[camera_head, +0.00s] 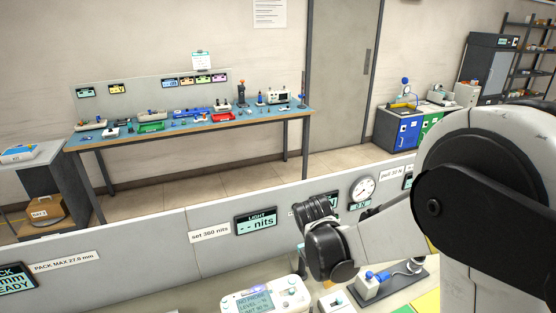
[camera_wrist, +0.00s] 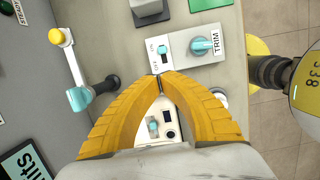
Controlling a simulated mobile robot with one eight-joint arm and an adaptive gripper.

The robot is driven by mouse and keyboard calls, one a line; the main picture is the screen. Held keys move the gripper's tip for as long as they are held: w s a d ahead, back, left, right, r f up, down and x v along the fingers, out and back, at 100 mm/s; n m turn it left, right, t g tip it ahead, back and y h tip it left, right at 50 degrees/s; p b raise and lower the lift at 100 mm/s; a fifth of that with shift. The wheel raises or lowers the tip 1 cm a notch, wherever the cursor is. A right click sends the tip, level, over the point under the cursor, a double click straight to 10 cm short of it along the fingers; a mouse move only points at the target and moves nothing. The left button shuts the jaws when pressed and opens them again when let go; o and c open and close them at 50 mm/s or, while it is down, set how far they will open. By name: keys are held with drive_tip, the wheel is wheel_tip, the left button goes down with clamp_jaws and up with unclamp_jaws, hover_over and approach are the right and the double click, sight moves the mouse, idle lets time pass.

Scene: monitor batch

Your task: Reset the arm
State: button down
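My arm (camera_head: 480,190) fills the right side of the head view, bent over the near bench, with its dark wrist part (camera_head: 328,245) in front of the low grey panel. My gripper (camera_wrist: 160,76) shows in the wrist view as two yellow ribbed fingers whose tips come together. No object is visible held at the tips. Beneath them lies a pale plate with a blue TRIM knob (camera_wrist: 203,45) and a small switch (camera_wrist: 164,48). A white device (camera_wrist: 160,122) shows through the gap between the fingers. The fingers are not clearly visible in the head view.
A white meter (camera_head: 264,300) sits on the near bench, with a blue-topped fixture (camera_head: 372,282) to its right. A blue worktable (camera_head: 170,127) stands beyond the panel.

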drive_tip(key=s+d+r+m+t+y+b, duration=0.2)
drive_tip(key=s+r+m+t, duration=0.4)
drive_tip(key=s+r+m, duration=0.8)
drive_tip(key=shift+m+y, duration=0.3)
drive_tip(key=shift+m, duration=3.2)
